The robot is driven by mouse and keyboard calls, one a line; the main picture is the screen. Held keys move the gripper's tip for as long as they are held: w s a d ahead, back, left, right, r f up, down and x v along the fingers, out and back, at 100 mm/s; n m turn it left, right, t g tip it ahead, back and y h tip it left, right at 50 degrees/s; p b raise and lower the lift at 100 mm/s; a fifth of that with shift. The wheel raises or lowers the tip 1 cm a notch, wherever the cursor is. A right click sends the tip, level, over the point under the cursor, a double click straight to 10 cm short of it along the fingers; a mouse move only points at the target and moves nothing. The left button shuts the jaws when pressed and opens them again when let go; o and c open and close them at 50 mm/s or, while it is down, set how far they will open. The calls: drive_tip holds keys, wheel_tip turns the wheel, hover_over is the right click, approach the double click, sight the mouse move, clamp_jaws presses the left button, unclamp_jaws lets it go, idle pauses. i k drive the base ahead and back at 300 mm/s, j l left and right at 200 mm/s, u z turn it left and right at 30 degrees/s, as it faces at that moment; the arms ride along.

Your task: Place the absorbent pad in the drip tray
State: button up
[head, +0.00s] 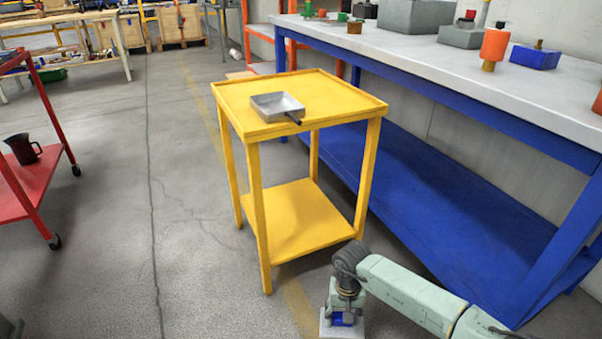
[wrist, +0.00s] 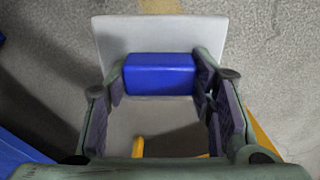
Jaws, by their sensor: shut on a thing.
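The drip tray (head: 277,105) is a shallow grey metal pan with a dark handle, on the top of the yellow cart. It looks empty. My gripper (head: 343,308) is low at the bottom of the head view, in front of and to the right of the cart, well apart from the tray. It is shut on the blue block of the absorbent pad (head: 328,329). In the wrist view, the pad (wrist: 118,38) is a flat light-grey sheet with the blue block (wrist: 160,73) between my fingers.
The yellow cart (head: 232,108) has a raised rim and a lower shelf. A long blue workbench (head: 545,105) with several jacks and blocks stands at right. A red cart (head: 40,180) with a dark jug (head: 22,150) is at left. The floor between the carts is clear.

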sight(277, 109)
drive_tip(key=i+j+z, duration=0.2)
drive_tip(key=j+z, duration=0.2)
drive_tip(key=j, duration=0.15)
drive_tip(key=i+j+z, duration=0.2)
drive_tip(key=j, duration=0.15)
drive_tip(key=i+j, duration=0.3)
drive_tip(key=j, duration=0.15)
drive_tip(key=i+j+z, duration=0.1)
drive_tip(key=i+j, duration=0.15)
drive_tip(key=j, duration=0.15)
